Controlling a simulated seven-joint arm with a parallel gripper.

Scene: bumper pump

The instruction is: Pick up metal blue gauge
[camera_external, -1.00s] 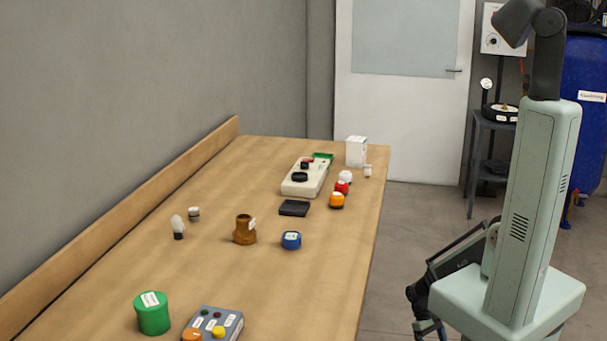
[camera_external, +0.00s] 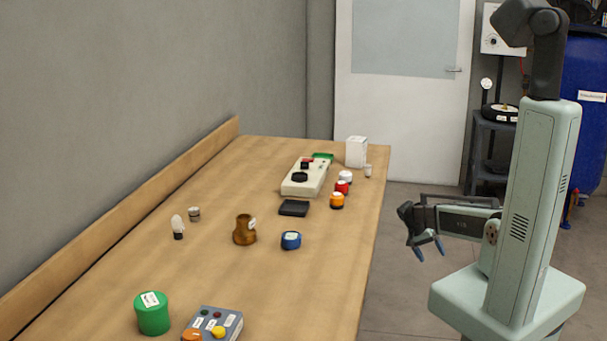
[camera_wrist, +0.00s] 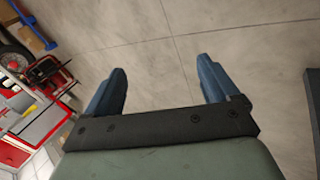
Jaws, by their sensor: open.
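A small round blue object with a pale top, which looks like the blue gauge (camera_external: 291,240), sits on the wooden table near its right edge. My gripper (camera_external: 429,249) is off the table to the right, above the floor, with its blue fingertips pointing down. In the wrist view my gripper (camera_wrist: 163,85) has its two blue fingers wide apart with only floor between them. The blue object is not in the wrist view.
Near the blue object on the table (camera_external: 270,290) are a brown fitting (camera_external: 244,230) and a black box (camera_external: 294,208). The table's front middle is clear.

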